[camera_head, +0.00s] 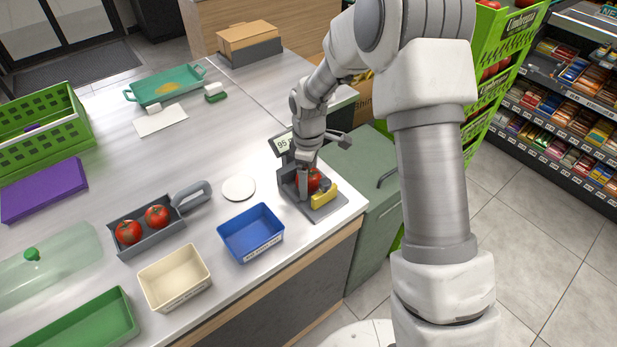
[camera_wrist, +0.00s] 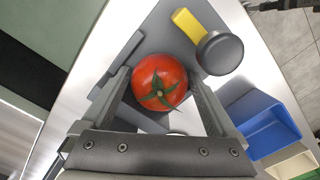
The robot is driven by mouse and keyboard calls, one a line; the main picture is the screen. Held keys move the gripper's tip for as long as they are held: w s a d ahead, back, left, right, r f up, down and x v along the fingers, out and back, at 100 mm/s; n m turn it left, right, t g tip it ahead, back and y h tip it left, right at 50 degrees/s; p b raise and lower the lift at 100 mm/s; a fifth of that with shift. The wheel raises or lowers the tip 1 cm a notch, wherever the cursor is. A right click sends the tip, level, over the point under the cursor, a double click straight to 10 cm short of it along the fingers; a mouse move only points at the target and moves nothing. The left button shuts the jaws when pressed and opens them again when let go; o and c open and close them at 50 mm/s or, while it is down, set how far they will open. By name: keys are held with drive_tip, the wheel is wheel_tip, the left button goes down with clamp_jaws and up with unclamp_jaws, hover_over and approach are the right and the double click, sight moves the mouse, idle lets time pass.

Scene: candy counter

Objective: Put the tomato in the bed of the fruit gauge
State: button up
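The red tomato (camera_head: 314,180) is over the grey bed of the fruit gauge (camera_head: 327,208), low down, whether resting on it or just above I cannot tell. The gauge has a yellow block, a dark round knob and a display at its back. My gripper (camera_head: 307,183) points down over the gauge. In the wrist view, the tomato (camera_wrist: 160,82), green stem facing the camera, is between my two fingers (camera_wrist: 160,76), which appear to press on its sides. The gauge bed (camera_wrist: 205,22) shows around it.
A grey handled tray (camera_head: 150,245) holds two more tomatoes. A blue bin (camera_head: 250,233), a cream bin (camera_head: 175,278) and a white disc (camera_head: 239,188) stand left of the gauge. The counter's edge is close to the gauge's right, with a grey-green cabinet (camera_head: 365,170) beyond.

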idle(0.4)
drive_tip(key=shift+r+p, duration=2.1)
drive_tip(key=shift+r, duration=0.9)
drive_tip(key=shift+o, duration=0.5)
wheel_tip(320, 180, up, 17)
drive_tip(key=s+d+r+m+t, duration=0.3)
drive_tip(key=s+d+r+m, duration=0.35)
drive_tip(key=s+r, duration=0.4)
drive_tip(key=s+d+f+m+t, duration=0.1)
drive_tip(key=s+m, duration=0.2)
drive_tip(key=s, duration=0.4)
drive_tip(key=s+d+f+m+t, duration=0.1)
drive_tip(key=s+m, duration=0.3)
drive_tip(key=s, duration=0.4)
drive_tip(key=shift+d+f+t, duration=0.15)
drive_tip(key=shift+d+t, duration=0.15)
drive_tip(key=shift+d, duration=0.5)
